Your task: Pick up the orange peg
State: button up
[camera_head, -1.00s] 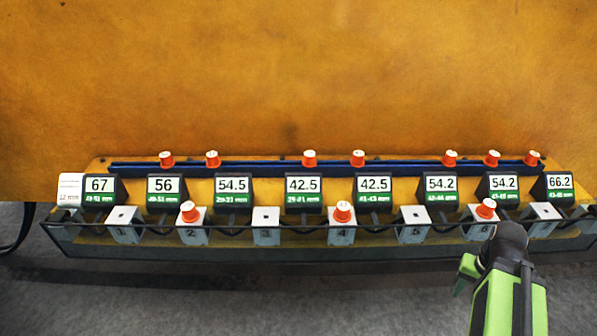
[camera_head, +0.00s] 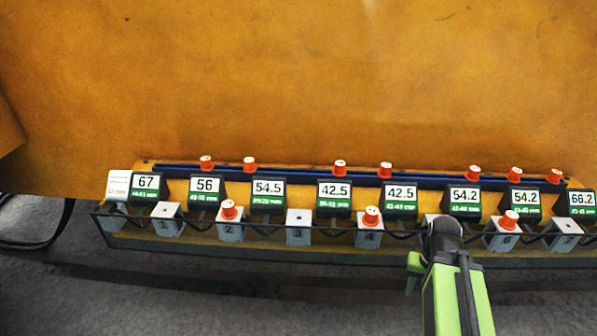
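Several orange pegs with white tops are in view. One peg (camera_head: 229,210) stands on block 2 (camera_head: 230,232), one peg (camera_head: 371,216) on block 4 (camera_head: 369,238) and one peg (camera_head: 508,221) on block 6 (camera_head: 503,240). More orange pegs, such as one at the left (camera_head: 207,163) and one near the middle (camera_head: 340,168), stand along the blue rail (camera_head: 300,176) behind the displays. My green and black arm reaches in at the lower right, over block 5 and between the pegs on blocks 4 and 6. My gripper's fingertips cannot be made out, and no peg shows in it.
Black display boxes with numbers, such as 54.5 (camera_head: 268,193), stand in a row between the rail and the white blocks. Block 1 (camera_head: 165,220), block 3 (camera_head: 298,226) and block 7 (camera_head: 565,236) have no peg. A dark bar (camera_head: 270,257) runs along the front. A large orange-brown casting surface (camera_head: 280,80) rises behind.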

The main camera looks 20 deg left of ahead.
aim_at(340, 170)
jog(key=u, duration=5.25)
jog(key=i, duration=0.1)
jog(key=z, duration=2.85)
jog(key=k, duration=0.15)
jog(key=u, duration=1.15)
jog(key=k, duration=1.4)
jog(key=z, duration=1.4)
jog(key=i, duration=1.5)
jog(key=u, duration=0.1)
